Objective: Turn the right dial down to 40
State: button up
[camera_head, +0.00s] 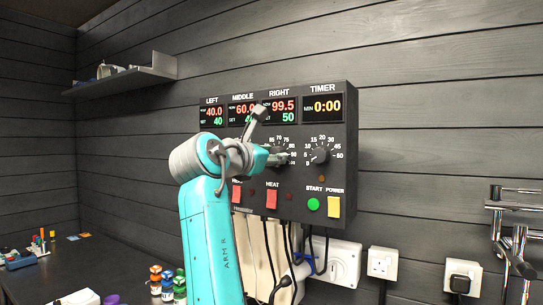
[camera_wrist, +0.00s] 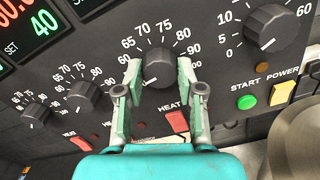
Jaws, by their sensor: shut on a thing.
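The right dial (camera_wrist: 158,68) is a dark knob with a white scale, 60 to 100 legible, in the middle of the wrist view. A pale mark on it points to the lower left. My gripper (camera_wrist: 160,72) is shut on this dial, one finger on each side. In the head view my gripper (camera_head: 280,157) is at the control box (camera_head: 337,180), covering most of the dial. The RIGHT display (camera_head: 280,110) reads about 99.5 in red above a green SET of 50.
The timer dial (camera_wrist: 270,28) is to the right, the middle dial (camera_wrist: 84,96) to the left. A green START button (camera_wrist: 248,101) and yellow POWER switch (camera_wrist: 281,94) are lower right. Cables hang below the box.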

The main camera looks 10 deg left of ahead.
jog(key=shift+f+n, duration=0.1)
jog(key=shift+n, duration=2.1)
jog(key=o, duration=1.1)
jog(key=shift+o, duration=0.2)
jog(key=v, duration=1.2)
jog(key=shift+a, duration=0.15)
